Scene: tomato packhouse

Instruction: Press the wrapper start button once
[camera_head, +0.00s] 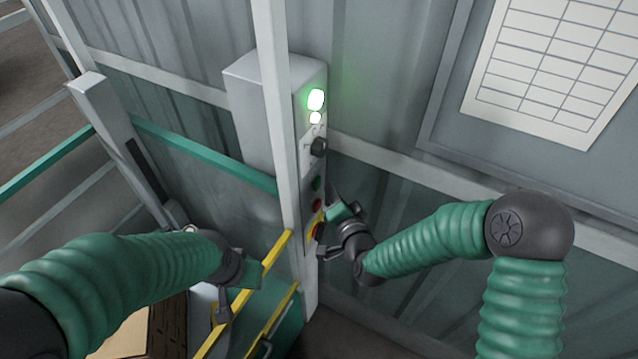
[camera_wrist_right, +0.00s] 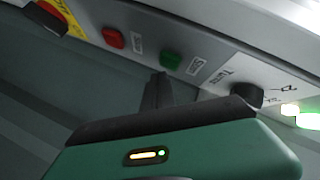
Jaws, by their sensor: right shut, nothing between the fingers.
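The control panel (camera_head: 309,160) is a narrow grey box face on a post in the head view. The green button (camera_head: 316,183) sits above the red button (camera_head: 316,204). In the right wrist view the green button (camera_wrist_right: 171,61) lies between the red button (camera_wrist_right: 113,38) and a black knob (camera_wrist_right: 247,95). My right gripper (camera_head: 333,194) is shut and empty, just right of the buttons. Its dark fingertips (camera_wrist_right: 158,90) point toward the green button, seemingly a little short of it; contact is unclear. My left gripper (camera_head: 236,290) is by the yellow rail; its opening is unclear.
A green lamp (camera_head: 316,99) glows at the top. A pale post (camera_head: 275,120) stands left of the panel face. A yellow rail (camera_head: 245,290) and a carton (camera_head: 150,330) are lower left.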

